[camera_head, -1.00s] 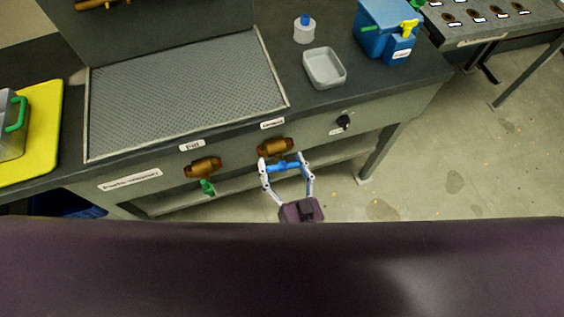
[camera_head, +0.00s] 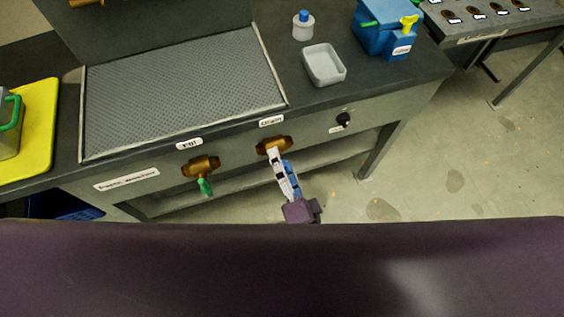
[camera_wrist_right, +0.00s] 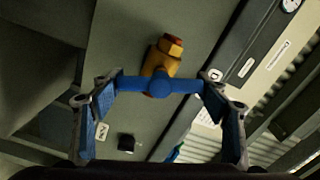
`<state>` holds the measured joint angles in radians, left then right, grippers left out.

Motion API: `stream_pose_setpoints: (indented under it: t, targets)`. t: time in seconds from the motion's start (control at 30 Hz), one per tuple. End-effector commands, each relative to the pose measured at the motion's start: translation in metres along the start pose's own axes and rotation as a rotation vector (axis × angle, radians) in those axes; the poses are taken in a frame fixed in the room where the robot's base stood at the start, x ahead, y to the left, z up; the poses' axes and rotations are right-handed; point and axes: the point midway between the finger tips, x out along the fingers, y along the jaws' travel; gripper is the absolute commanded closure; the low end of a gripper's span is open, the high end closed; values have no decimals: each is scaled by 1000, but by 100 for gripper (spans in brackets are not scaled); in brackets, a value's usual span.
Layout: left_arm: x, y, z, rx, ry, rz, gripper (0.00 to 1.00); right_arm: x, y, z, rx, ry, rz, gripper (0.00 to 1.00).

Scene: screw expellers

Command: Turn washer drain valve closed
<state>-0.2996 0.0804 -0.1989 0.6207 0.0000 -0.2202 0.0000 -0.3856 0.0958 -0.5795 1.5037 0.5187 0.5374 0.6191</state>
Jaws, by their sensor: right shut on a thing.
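The drain valve has a brass body (camera_head: 274,145) on the counter's front, under the "Drain" label. It also shows as a yellow-brown fitting in the right wrist view (camera_wrist_right: 166,52). Its blue handle (camera_wrist_right: 160,88) is a bar across the valve. My right gripper (camera_head: 281,164) is shut on this handle, with a finger at each end of the bar. In the head view the gripper is seen nearly edge-on and hides much of the handle. My left gripper is not in view.
The fill valve (camera_head: 201,166) with a green handle (camera_head: 205,187) sits to the left. A black knob (camera_head: 343,120) is to the right. A grey tray (camera_head: 324,66), a white bottle (camera_head: 303,25) and a blue box (camera_head: 386,28) stand on the counter. A lower shelf (camera_head: 335,158) runs beneath.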

Motion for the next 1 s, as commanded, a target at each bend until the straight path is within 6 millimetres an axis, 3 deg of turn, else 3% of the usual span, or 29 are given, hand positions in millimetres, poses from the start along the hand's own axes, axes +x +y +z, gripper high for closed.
stream_pose_setpoints:
  t: [0.5,1.0]
  targets:
    - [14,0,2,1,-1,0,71,0,3,1,322,-2,2,56]
    - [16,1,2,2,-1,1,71,0,2,1,378,-1,3,55]
